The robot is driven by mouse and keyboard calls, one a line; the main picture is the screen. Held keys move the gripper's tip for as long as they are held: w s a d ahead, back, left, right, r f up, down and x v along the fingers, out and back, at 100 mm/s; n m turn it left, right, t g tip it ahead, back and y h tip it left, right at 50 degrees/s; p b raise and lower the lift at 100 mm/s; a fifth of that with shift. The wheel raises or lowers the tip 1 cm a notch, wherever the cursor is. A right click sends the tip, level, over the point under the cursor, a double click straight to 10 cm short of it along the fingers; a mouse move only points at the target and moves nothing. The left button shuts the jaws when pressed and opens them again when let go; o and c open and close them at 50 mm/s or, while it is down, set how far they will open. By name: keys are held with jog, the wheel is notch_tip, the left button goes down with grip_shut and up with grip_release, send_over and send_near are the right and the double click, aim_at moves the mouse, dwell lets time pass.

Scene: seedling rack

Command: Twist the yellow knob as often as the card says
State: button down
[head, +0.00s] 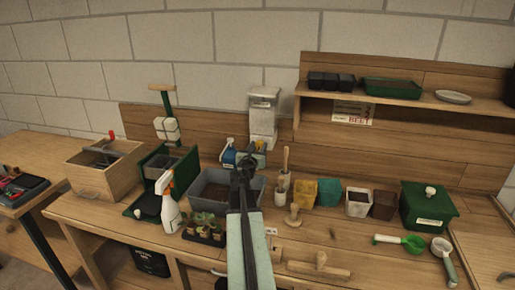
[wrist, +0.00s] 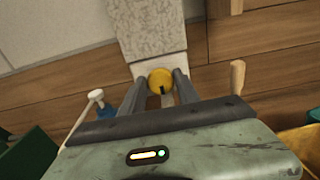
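The yellow knob (wrist: 160,80) is round with a dark mark at its lower edge. In the wrist view it shows between the tips of my gripper's (wrist: 160,88) two grey fingers, with narrow gaps at its sides; I cannot tell how far ahead it is. In the head view the knob (head: 262,146) is at the foot of a pale dispenser (head: 263,112), just right of my gripper (head: 243,157). My gripper looks open and empty. A small white card (head: 271,231) lies on the bench right of my arm; its print is too small to read.
A grey tub (head: 206,184) stands left of my arm, with a spray bottle (head: 169,205) and seedling tray (head: 204,229) in front. Wooden tools (head: 285,165), coloured pots (head: 328,190) and a green box (head: 428,208) stand to the right. A shelf (head: 400,99) overhangs the back right.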

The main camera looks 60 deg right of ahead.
jog(key=shift+m, duration=0.3)
jog(key=m, duration=0.3)
jog(key=shift+s+m, duration=0.1)
jog(key=shift+m, duration=0.2)
jog(key=m, duration=0.4)
jog(key=shift+f, duration=0.1)
jog(key=m, duration=0.5)
jog(key=shift+s, duration=0.15)
jog(key=shift+f+m, duration=0.15)
jog(key=shift+m, duration=2.15)
jog(key=c, duration=0.9)
grip_release()
